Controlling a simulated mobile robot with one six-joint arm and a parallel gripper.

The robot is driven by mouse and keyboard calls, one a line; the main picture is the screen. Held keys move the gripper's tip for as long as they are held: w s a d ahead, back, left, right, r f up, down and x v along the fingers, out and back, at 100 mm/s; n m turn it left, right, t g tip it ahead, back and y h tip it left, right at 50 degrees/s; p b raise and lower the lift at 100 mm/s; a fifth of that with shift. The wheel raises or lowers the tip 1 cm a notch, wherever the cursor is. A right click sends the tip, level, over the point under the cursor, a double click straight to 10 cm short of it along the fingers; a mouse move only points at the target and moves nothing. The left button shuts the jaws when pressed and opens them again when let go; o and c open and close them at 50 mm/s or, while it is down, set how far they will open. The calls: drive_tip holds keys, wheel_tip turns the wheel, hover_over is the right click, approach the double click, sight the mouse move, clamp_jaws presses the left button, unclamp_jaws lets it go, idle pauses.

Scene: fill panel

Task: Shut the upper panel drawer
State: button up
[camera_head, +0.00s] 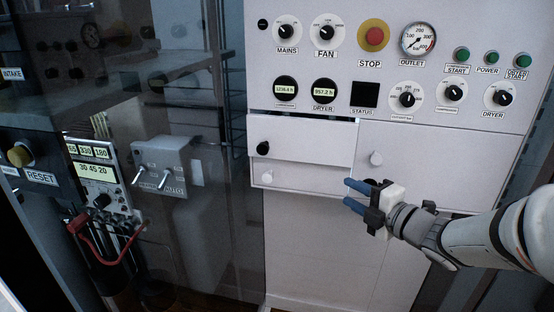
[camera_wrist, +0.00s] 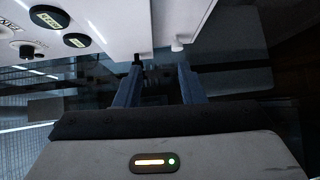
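The upper panel drawer (camera_head: 310,140) is a white front with a black knob (camera_head: 262,148), below the dials. Its front stands out a little from the panel, with a bright edge at its right side. The lower drawer (camera_head: 315,179) with a pale knob (camera_head: 267,178) is beneath it. My gripper (camera_head: 350,195) is open, its two blue fingers apart and empty, to the lower right of the upper drawer. In the wrist view, the black knob (camera_wrist: 138,59) shows beyond my gripper (camera_wrist: 158,78), near the left fingertip. I see no contact.
A white door (camera_head: 440,175) with a white knob (camera_head: 376,158) is right of the drawers, close to my fingers. Dials, gauges and a red STOP button (camera_head: 374,36) are above. A dark glass pane (camera_head: 215,220) is on the left. Below the drawers is a plain wall (camera_head: 320,245).

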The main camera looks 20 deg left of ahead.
drive_tip(key=shift+o, duration=1.2)
drive_tip(key=w+a+n+g+b, duration=0.1)
drive_tip(key=a+b, duration=0.1)
drive_tip(key=a, duration=0.6)
drive_tip(key=shift+a+r+h+b, duration=0.2)
drive_tip(key=shift+a+h+b, duration=0.1)
drive_tip(key=shift+h+b, duration=0.1)
drive_tip(key=t+h+b, duration=0.1)
drive_tip(key=b, duration=0.2)
approach(265, 149)
drive_tip(key=r+x, duration=0.1)
drive_tip(key=x, duration=0.2)
drive_tip(key=shift+m, duration=0.3)
drive_tip(key=x, duration=0.5)
drive_tip(key=f+x, duration=0.1)
drive_tip(key=x, duration=0.1)
drive_tip(key=shift+w+a+f+b, duration=0.1)
drive_tip(key=shift+w+a+b, duration=0.05)
drive_tip(key=shift+a+b, duration=0.15)
drive_tip(key=shift+d, duration=0.1)
clamp_jaws()
